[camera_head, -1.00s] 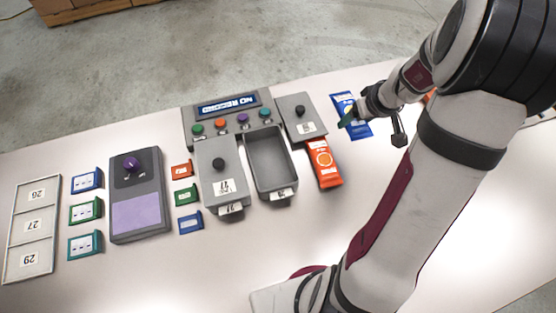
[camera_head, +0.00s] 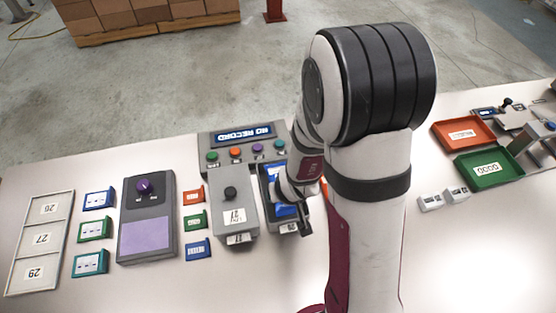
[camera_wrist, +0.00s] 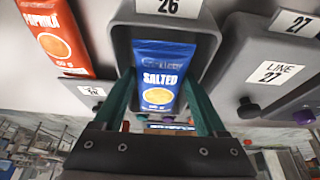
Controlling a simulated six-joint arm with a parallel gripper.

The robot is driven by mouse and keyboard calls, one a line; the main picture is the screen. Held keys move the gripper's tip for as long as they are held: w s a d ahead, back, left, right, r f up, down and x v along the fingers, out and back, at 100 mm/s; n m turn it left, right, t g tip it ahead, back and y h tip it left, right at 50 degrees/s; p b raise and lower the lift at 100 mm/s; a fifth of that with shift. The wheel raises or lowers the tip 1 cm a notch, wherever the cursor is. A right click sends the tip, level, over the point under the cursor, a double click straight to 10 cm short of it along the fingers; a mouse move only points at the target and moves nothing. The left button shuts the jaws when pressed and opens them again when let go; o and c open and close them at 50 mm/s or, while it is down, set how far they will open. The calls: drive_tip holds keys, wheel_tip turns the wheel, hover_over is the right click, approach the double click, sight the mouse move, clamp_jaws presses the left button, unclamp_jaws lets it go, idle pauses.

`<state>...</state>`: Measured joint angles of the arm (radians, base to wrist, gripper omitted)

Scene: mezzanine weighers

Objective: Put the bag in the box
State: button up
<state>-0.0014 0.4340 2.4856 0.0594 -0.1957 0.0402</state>
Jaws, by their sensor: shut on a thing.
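The blue "SALTED" bag (camera_wrist: 160,75) is held upright between the two green fingers of my gripper (camera_wrist: 158,88) in the wrist view. It is over or within the mouth of the open grey box (camera_wrist: 123,48), whose label reads 26. How deep the bag sits cannot be told. In the head view, blue parts of the bag (camera_head: 286,210) show within the outline of the box (camera_head: 267,212). My arm hides the fingers and part of the box there.
A closed grey box (camera_head: 233,197) labelled 27 stands close on the left. An orange paprika bag (camera_wrist: 57,40) lies on the other side. A console (camera_head: 240,142) with coloured buttons is behind. Red (camera_head: 463,133) and green (camera_head: 487,167) trays stand at right.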

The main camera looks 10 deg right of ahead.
drive_tip(key=shift+f, duration=0.25)
drive_tip(key=shift+f, duration=0.5)
drive_tip(key=o, duration=1.2)
drive_tip(key=shift+r, duration=0.1)
drive_tip(key=shift+r, duration=0.25)
drive_tip(key=v, duration=1.2)
drive_tip(key=s+a+r+m+g, duration=0.1)
drive_tip(key=s+r+m, duration=0.1)
drive_tip(key=s, duration=0.3)
drive_tip(key=s+a+r+m+g+y, duration=0.1)
drive_tip(key=s+r+g, duration=0.1)
drive_tip(key=s, duration=0.3)
drive_tip(key=s+a+r+m+g, duration=0.1)
drive_tip(key=s+r+m, duration=0.1)
drive_tip(key=s, duration=0.3)
drive_tip(key=shift+s+a+r+m+g+y, duration=0.2)
drive_tip(key=shift+s+r+m+g+y, duration=0.15)
drive_tip(key=shift+r, duration=0.2)
